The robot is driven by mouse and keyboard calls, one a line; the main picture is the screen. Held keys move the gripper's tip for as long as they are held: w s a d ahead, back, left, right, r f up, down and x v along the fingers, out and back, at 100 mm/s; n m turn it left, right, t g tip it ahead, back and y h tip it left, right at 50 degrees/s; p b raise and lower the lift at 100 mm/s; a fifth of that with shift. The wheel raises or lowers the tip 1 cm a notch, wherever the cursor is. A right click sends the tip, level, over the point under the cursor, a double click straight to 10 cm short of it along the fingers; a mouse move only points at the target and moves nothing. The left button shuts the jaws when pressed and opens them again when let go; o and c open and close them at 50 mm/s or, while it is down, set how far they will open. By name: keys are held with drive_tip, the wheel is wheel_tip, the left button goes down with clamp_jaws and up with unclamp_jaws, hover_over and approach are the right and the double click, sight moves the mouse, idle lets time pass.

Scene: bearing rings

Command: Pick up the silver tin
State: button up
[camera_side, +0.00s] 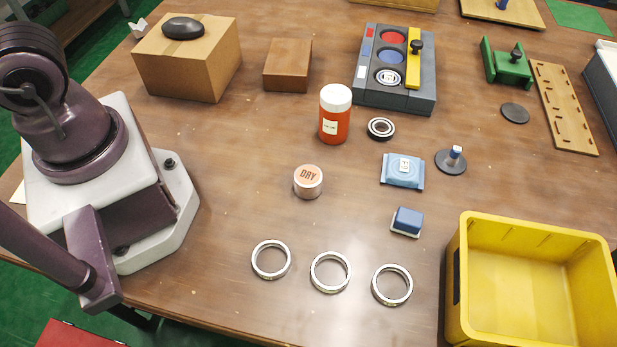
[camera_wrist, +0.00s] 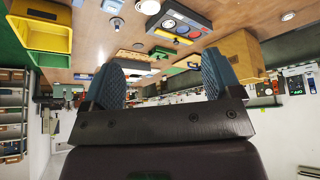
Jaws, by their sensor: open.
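The silver tin (camera_side: 308,182) stands upright on the brown table in the side view, left of the table's middle. It is a short round tin with an orange lid label reading DRY. My gripper (camera_wrist: 162,68) shows in the wrist view with its two blue-padded fingers wide apart and nothing between them. The gripper is outside the side view, and I cannot make out the tin for certain in the wrist view. The gripper is away from the tin and not touching it.
An orange bottle (camera_side: 335,114) with a white cap stands behind the tin. Several bearing rings (camera_side: 271,260) lie in front of it. A blue-and-white packet (camera_side: 402,171) and blue block (camera_side: 406,222) lie to the right, beyond clear table. A yellow bin (camera_side: 456,290) stands front right.

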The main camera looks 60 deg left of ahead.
drive_tip(key=n+g+h, duration=0.7)
drive_tip(key=n+h, duration=0.5)
drive_tip(key=n, duration=0.4)
approach(302, 170)
drive_tip(key=s, duration=0.2)
drive_tip(key=s+a, duration=0.1)
drive_tip(key=s, duration=0.1)
drive_tip(key=s+a+r, duration=0.1)
drive_tip(key=s, duration=0.1)
drive_tip(key=shift+s+a, duration=0.1)
drive_tip(key=shift+w+d+f+n+t+h, duration=0.1)
drive_tip(key=shift+w+f+n+t+h, duration=0.15)
drive_tip(key=shift+f+n, duration=0.15)
drive_tip(key=shift+w+d+f+n+t+h, duration=0.1)
drive_tip(key=shift+w+f+n+t+h, duration=0.15)
drive_tip(key=shift+f+n, duration=0.15)
drive_tip(key=shift+w+n+t, duration=0.8)
drive_tip(key=shift+w+t, duration=0.1)
drive_tip(key=shift+w, duration=0.3)
drive_tip(key=shift+w+d, duration=0.25)
drive_tip(key=x, duration=0.7)
drive_tip(key=shift+w+d, duration=0.1)
drive_tip(key=shift+d, duration=0.05)
drive_tip(key=shift+x, duration=2.65)
drive_tip(key=shift+w, duration=0.1)
drive_tip(key=c, duration=1)
drive_tip(key=shift+r, duration=0.1)
drive_tip(key=shift+c, duration=0.2)
